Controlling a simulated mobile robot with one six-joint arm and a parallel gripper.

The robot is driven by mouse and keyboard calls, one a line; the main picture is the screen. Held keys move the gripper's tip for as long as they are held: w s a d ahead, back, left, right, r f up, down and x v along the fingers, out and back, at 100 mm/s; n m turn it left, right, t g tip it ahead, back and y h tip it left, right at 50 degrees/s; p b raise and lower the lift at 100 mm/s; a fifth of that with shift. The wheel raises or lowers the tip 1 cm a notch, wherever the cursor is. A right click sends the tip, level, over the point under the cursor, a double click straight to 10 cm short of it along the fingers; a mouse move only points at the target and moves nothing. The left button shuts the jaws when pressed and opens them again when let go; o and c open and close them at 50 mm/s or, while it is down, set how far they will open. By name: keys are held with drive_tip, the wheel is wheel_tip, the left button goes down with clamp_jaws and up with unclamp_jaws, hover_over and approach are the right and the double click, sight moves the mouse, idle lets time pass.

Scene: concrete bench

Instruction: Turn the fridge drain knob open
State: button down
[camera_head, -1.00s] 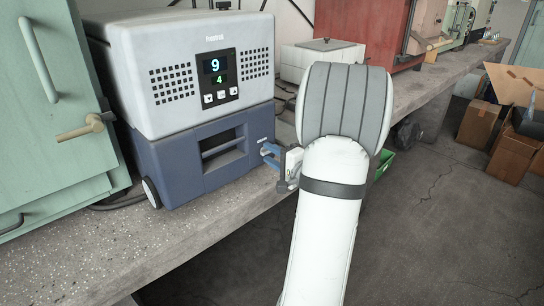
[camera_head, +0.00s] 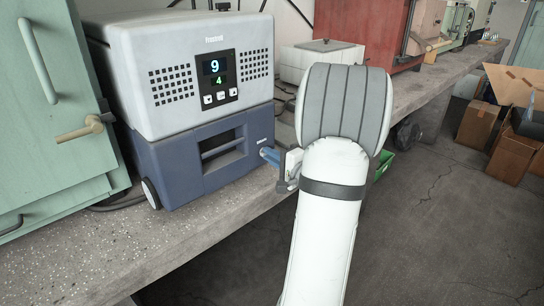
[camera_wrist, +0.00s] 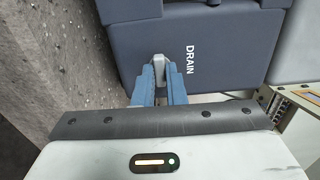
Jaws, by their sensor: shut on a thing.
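The fridge (camera_head: 195,75) stands on the bench, with a pale grey upper body and a dark blue lower body (camera_head: 175,160). Its front display shows 9 and 4. In the wrist view the blue side bears the word DRAIN (camera_wrist: 190,60), and beside it is a small light grey drain knob (camera_wrist: 159,59). My gripper (camera_wrist: 160,72) is shut on the knob, with one blue finger on each side. In the head view my gripper (camera_head: 268,155) is at the right side of the fridge, and the knob cannot be made out there.
The concrete bench (camera_head: 130,245) runs from front left to back right. A green cabinet (camera_head: 55,110) stands close to the left of the fridge. A white box (camera_head: 320,60) and a red cabinet (camera_head: 365,30) stand behind my arm. Cardboard boxes (camera_head: 510,150) lie on the floor at right.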

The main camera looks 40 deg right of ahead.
drive_tip(key=m, duration=0.4)
drive_tip(key=m+p, duration=0.1)
drive_tip(key=m, duration=0.3)
drive_tip(key=shift+m+p, duration=0.3)
drive_tip(key=shift+p, duration=0.05)
drive_tip(key=m+p, duration=0.2)
drive_tip(key=m, duration=0.2)
drive_tip(key=shift+r+m+p, duration=0.1)
drive_tip(key=shift+m+p, duration=0.2)
drive_tip(key=shift+p, duration=0.05)
drive_tip(key=shift+m+p, duration=1.5)
drive_tip(key=shift+m, duration=0.7)
drive_tip(key=c, duration=1.5)
unclamp_jaws()
